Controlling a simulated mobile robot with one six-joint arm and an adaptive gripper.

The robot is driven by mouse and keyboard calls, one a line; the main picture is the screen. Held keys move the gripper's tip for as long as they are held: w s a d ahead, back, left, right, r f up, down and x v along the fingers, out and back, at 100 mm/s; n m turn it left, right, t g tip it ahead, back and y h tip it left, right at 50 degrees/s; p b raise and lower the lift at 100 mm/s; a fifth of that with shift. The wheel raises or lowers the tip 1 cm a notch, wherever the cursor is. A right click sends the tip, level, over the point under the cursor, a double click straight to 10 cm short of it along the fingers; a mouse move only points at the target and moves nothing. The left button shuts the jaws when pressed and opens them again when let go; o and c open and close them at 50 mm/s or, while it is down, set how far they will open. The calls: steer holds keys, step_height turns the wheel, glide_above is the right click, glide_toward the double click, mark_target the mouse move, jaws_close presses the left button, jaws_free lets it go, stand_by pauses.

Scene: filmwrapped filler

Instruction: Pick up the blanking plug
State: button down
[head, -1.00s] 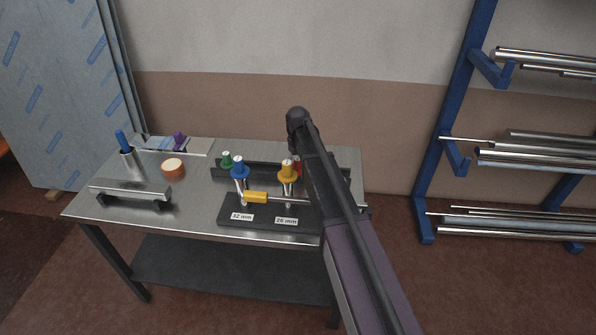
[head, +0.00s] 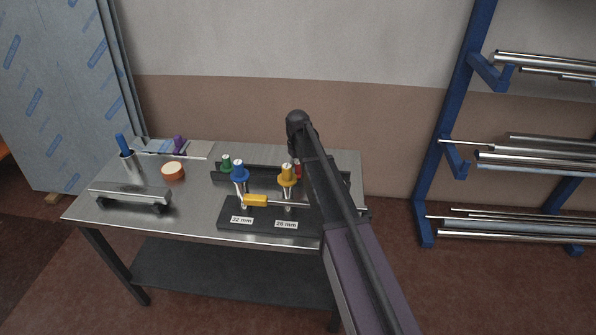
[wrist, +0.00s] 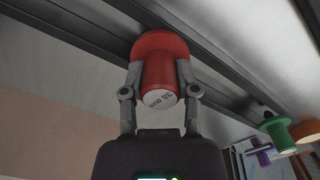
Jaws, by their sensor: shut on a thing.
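In the head view, only a sliver of the red plug (head: 298,169) shows beside my arm, and the arm hides my gripper. A green plug (head: 226,166), a blue plug (head: 240,172) and a yellow plug (head: 287,174) stand to its left.
A dark stand (head: 265,228) labelled 32 mm and 26 mm is at the front of the metal table (head: 190,222). A yellow-handled tool (head: 256,200) lies across it. An orange roll (head: 172,174) and a grey bar handle (head: 130,195) are at left. A pipe rack (head: 440,140) stands at right.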

steer(key=shift+r, duration=0.15)
step_height(320, 180, up, 10)
steer(key=p, duration=1)
stand_by(0.7)
step_height(320, 180, up, 19)
steer(key=p, duration=1.9)
steer(key=shift+r+p, duration=0.15)
steer(key=shift+p, duration=0.2)
steer(key=shift+a, duration=0.2)
